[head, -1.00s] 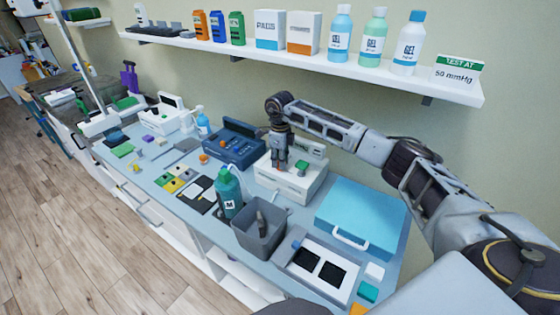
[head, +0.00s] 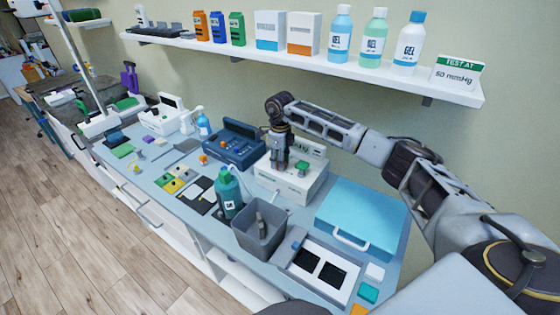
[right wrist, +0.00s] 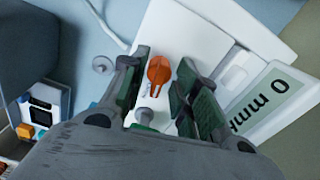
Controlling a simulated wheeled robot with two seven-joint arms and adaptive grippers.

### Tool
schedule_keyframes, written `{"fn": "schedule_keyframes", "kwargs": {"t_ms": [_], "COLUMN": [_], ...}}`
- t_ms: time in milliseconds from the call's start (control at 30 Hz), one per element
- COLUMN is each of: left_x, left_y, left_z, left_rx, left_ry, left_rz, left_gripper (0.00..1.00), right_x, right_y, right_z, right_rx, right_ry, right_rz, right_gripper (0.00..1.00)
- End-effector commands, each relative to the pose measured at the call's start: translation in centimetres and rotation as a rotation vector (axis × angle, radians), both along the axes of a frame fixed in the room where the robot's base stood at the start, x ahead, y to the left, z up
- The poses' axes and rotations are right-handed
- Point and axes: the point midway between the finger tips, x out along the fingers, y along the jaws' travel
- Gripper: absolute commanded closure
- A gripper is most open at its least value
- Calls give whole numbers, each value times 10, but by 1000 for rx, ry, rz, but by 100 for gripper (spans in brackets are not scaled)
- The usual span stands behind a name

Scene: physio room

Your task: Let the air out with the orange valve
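The orange valve (right wrist: 158,72) is a short lever on the white unit (right wrist: 188,40). In the right wrist view it lies between my right gripper's two fingers (right wrist: 162,88), with small gaps beside it; I cannot tell whether either finger touches it. My right gripper (head: 278,168) is open and points down over the left part of the white unit (head: 305,188) in the head view, where it hides the valve. The unit's tilted display (right wrist: 275,98) shows "0 mmH"; the rest of the reading is cut off or hidden. My left gripper is out of view.
A blue unit (head: 232,148) with an orange knob stands left of the white unit. A grey bin (head: 260,240) and green bottle (head: 228,192) stand in front, and a light blue case (head: 362,212) lies to the right. A shelf (head: 300,55) runs above.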

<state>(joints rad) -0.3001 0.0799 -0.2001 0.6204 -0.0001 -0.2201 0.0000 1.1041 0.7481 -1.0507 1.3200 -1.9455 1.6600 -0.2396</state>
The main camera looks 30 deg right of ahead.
Motion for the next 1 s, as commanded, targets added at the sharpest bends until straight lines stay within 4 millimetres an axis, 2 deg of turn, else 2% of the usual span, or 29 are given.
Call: {"fn": "schedule_keyframes", "kwargs": {"t_ms": [267, 800, 1000], "left_x": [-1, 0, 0], "left_y": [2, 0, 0], "left_z": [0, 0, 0], "left_rx": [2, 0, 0], "left_ry": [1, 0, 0], "left_rz": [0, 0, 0], "left_gripper": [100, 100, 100], "right_x": [0, 0, 0], "right_y": [0, 0, 0], "right_z": [5, 64, 74], "right_rx": [0, 1, -1], "right_ry": [1, -1, 1], "right_rz": [1, 0, 0], "right_gripper": [70, 70, 70]}}
